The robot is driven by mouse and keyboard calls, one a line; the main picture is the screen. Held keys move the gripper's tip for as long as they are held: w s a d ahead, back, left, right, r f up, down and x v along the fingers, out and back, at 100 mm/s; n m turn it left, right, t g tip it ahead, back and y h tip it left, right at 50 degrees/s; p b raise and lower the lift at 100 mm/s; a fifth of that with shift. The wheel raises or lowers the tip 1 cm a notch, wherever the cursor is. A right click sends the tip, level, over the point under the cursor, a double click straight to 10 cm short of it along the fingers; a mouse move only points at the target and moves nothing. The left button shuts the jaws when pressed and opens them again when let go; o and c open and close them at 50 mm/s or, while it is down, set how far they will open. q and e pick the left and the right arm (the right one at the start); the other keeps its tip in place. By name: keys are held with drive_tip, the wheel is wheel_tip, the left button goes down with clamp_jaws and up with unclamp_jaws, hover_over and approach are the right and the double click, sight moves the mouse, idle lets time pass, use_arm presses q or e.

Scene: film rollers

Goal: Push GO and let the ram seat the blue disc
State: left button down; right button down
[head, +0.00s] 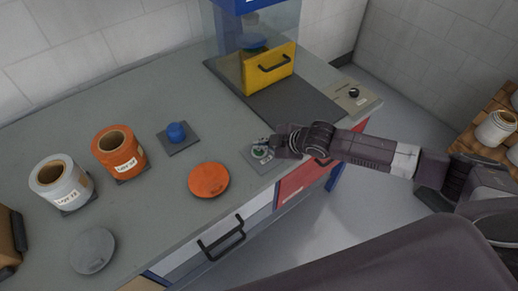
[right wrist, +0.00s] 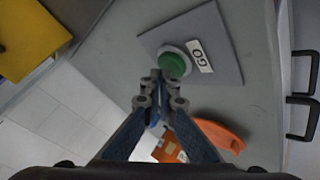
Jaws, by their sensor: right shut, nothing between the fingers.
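The green GO button (head: 260,152) sits on a grey plate at the counter's front edge. It also shows in the right wrist view (right wrist: 174,64), beside its GO label. My right gripper (head: 276,147) is shut and empty, with its fingertips right at the button. I cannot tell whether they touch or press it. The press (head: 227,30) stands at the back, with clear walls and a yellow front door (head: 270,68) with a black handle. My left gripper is not in view.
An orange disc (head: 208,180) and a grey disc (head: 93,250) lie on the counter. A panel with a black knob (head: 354,93) is right of the press.

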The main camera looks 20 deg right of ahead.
drive_tip(key=shift+f, duration=0.45)
idle(0.5)
drive_tip(key=shift+r, duration=0.1)
drive_tip(key=shift+r+p, duration=0.8)
drive_tip(key=shift+p, duration=0.05)
wheel_tip(320, 180, up, 5)
drive_tip(key=p, duration=0.5)
drive_tip(key=shift+r, duration=0.1)
